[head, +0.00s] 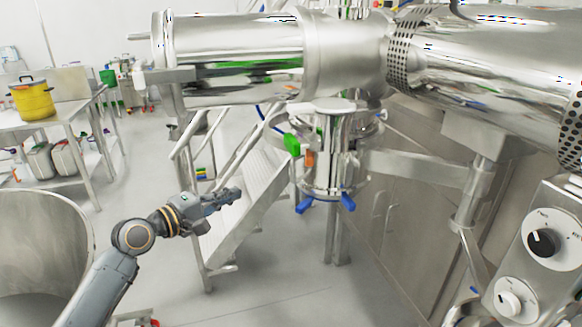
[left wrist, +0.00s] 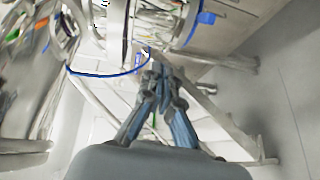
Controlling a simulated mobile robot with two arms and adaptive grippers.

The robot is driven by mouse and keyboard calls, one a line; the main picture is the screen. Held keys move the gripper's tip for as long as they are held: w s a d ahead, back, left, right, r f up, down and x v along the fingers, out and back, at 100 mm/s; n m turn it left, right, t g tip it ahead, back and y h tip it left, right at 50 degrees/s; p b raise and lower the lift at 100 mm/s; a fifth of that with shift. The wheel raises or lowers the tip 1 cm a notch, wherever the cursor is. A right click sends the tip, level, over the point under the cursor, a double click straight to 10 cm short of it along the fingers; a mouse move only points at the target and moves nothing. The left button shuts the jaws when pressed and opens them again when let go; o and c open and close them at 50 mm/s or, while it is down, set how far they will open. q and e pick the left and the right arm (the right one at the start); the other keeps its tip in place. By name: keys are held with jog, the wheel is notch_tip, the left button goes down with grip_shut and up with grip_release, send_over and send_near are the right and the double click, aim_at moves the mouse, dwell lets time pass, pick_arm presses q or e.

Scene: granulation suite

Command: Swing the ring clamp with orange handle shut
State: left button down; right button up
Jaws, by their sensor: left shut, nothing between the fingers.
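The orange handle (head: 309,158) of the ring clamp shows on the shiny vertical fitting under the large steel vessel. Curved metal bands (head: 272,128) stand out beside the fitting. I cannot tell exactly which band belongs to the orange handle. In the left wrist view a small orange part (left wrist: 41,22) is at the upper left, blurred by reflections. My left gripper (head: 238,193) is shut and empty, left of and below the orange handle, apart from it. In the left wrist view its fingers (left wrist: 157,72) meet below the steel fitting. My right gripper is not in view.
A green handle (head: 291,145) is beside the orange one, and blue handles (head: 304,205) are lower on the fitting. Metal stairs (head: 250,195) stand behind my left gripper. A control panel (head: 540,250) is at right. A steel drum (head: 40,240) stands at left.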

pick_arm(q)
jog(key=s+d+r+h, duration=0.2)
jog(key=s+d+r, duration=0.15)
jog(key=r, duration=0.45)
jog(key=s+d+p+x, duration=0.2)
jog(key=p+x, duration=0.3)
jog(key=x, duration=0.6)
jog(key=shift+w+d+f+m+g, duration=0.25)
jog(key=shift+f+m+g, duration=0.15)
jog(key=shift+f, duration=0.15)
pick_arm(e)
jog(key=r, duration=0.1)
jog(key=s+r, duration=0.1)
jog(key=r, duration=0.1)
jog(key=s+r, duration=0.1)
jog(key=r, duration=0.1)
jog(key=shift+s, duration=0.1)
pick_arm(q)
jog(key=d+p, duration=0.3)
jog(key=d, duration=1)
jog(key=shift+s+d+r, duration=0.2)
jog(key=shift+d, duration=0.05)
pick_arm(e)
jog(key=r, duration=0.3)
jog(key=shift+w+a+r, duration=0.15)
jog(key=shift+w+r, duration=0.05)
pick_arm(q)
jog(key=shift+d+r, duration=0.1)
jog(key=shift+d, duration=0.05)
